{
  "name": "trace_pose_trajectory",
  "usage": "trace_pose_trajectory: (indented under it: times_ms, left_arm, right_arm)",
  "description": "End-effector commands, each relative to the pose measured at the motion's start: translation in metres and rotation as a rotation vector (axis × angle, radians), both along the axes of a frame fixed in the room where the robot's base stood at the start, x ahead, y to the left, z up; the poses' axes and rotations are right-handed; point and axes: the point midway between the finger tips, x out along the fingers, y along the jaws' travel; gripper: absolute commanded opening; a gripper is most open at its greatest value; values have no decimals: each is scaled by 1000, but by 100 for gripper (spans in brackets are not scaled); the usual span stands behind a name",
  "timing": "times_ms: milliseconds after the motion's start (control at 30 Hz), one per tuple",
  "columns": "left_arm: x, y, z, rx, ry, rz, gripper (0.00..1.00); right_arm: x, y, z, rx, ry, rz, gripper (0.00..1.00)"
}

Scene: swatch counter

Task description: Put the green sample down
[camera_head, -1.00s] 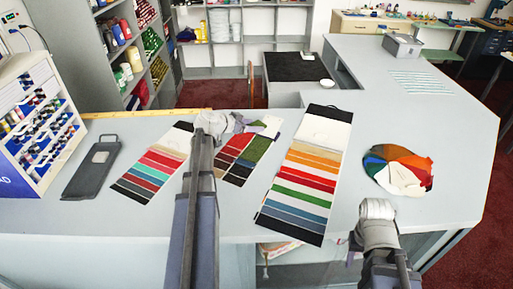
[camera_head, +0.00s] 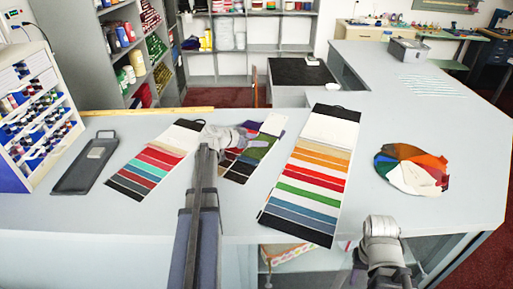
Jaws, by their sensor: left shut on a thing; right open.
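The green sample (camera_head: 262,141) shows as a small dark green patch at the middle swatch card, beside my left gripper's fingers. My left gripper (camera_head: 247,138) is shut on it, low over that card; its fingers and wrist hide part of the sample and card. I cannot tell whether the sample touches the card. The middle swatch card (camera_head: 238,170) has red, dark and purple strips and a white top. My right gripper (camera_head: 380,226) is open at the front right, over the counter's front edge; its fingertips are hard to make out.
A striped card (camera_head: 153,165) lies left and a long rainbow card (camera_head: 310,170) right of the middle card. A dark clipboard-like tray (camera_head: 82,168), a thread rack (camera_head: 35,120) and a round fan of coloured cloth (camera_head: 412,170) stand further out. The counter (camera_head: 440,120) is clear at the right.

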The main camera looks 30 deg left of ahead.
Motion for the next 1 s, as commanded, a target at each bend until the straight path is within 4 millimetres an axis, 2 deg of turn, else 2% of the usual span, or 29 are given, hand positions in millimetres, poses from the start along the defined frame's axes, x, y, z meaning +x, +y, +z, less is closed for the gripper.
trace_pose_trajectory:
  times_ms: [33,67,467,500,733,1000]
  left_arm:
    - [0,0,-11,0,0,0,15]
    - [0,0,-12,0,0,0,15]
    - [0,0,-14,0,0,0,15]
    - [0,0,-13,0,0,0,69]
    - [0,0,-13,0,0,0,95]
    - [0,0,-12,0,0,0,97]
  right_arm:
    - [0,0,-11,0,0,0,45]
    - [0,0,-12,0,0,0,45]
    - [0,0,-14,0,0,0,45]
    - [0,0,-13,0,0,0,45]
    - [0,0,-13,0,0,0,45]
    - [0,0,-12,0,0,0,45]
